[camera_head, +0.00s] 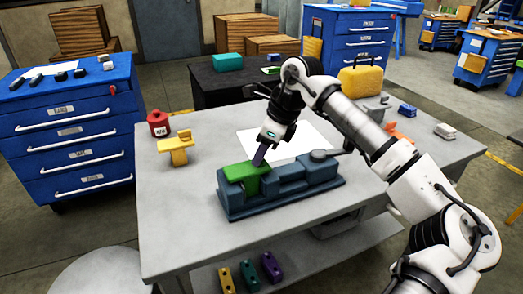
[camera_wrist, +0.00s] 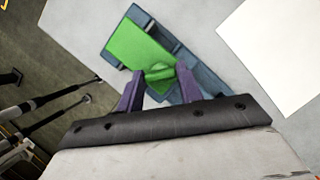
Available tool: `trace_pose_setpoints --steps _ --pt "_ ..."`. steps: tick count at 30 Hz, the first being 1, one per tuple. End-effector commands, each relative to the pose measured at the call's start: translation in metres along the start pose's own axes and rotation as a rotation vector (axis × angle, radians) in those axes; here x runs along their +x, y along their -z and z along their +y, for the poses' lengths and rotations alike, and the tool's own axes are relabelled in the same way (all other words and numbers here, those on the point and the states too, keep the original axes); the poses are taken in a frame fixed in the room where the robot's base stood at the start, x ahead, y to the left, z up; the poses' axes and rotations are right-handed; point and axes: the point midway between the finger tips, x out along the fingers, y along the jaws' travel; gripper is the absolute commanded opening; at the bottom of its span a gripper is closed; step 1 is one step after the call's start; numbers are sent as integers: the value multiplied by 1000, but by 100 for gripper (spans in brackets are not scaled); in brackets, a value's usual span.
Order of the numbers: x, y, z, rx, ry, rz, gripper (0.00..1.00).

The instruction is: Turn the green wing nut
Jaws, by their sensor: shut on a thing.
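The green wing nut (camera_wrist: 160,72) shows in the wrist view as a small rounded green piece at the edge of a flat green plate (camera_wrist: 132,45). My gripper (camera_wrist: 161,78) has its two purple fingers on either side of the nut and is shut on it. In the head view my gripper (camera_head: 258,161) points down at the green plate (camera_head: 237,171) on the left part of the blue-grey jig (camera_head: 290,190). The nut itself cannot be made out there, close to the fingertips.
The jig stands on a grey table (camera_head: 180,220). A yellow part (camera_head: 176,150) and a red can (camera_head: 158,123) stand at the left. A white sheet (camera_head: 300,140) lies behind the jig. A yellow case (camera_head: 361,80) and small parts are at the back right. The table's front left is clear.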

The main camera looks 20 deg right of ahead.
Motion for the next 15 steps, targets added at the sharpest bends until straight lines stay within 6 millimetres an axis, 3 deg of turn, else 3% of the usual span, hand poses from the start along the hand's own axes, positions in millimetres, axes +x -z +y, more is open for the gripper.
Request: trace_pose_setpoints --steps 15 --pt "-1 -2 -3 -423 -175 0 13"
